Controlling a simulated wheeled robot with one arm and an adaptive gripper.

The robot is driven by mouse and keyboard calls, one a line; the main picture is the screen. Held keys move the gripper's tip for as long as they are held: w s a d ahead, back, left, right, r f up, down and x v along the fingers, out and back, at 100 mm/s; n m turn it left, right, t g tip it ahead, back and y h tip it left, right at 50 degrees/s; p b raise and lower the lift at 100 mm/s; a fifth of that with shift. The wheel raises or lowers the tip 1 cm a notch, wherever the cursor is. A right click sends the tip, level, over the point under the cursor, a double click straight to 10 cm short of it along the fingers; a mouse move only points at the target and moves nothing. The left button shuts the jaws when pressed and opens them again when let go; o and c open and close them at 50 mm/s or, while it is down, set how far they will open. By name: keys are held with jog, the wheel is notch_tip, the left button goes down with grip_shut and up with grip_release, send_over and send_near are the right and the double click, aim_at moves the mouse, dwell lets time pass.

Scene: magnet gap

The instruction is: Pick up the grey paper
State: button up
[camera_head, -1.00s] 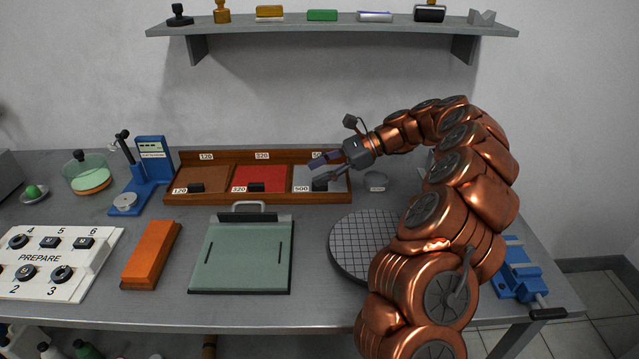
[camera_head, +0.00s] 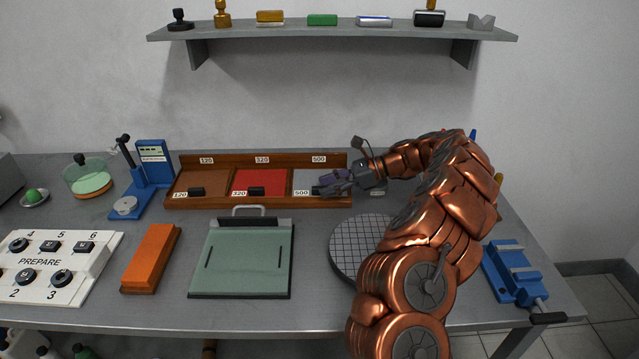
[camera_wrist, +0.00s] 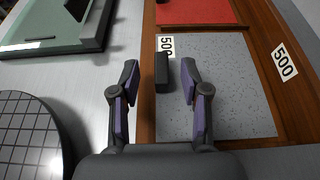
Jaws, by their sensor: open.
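The grey paper (camera_wrist: 228,90) lies flat in the right compartment of the wooden tray (camera_head: 262,203), by the "500" labels. A small black block (camera_wrist: 162,72) sits at its front edge. My gripper (camera_wrist: 160,80) is open, and in the wrist view its fingers stand on either side of the black block, apart from it. In the head view my gripper (camera_head: 330,187) is at the tray's right end, covering part of the grey paper (camera_head: 305,178).
The red paper (camera_head: 260,180) and brown paper (camera_head: 205,181) lie in the compartments to the left. A round gridded plate (camera_head: 355,245) and a green cutting board (camera_head: 242,260) stand in front of the tray. A blue vise (camera_head: 515,272) is at right.

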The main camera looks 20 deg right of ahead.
aim_at(306, 183)
jog(key=shift+x, duration=1.4)
jog(key=shift+d, duration=0.1)
grip_shut()
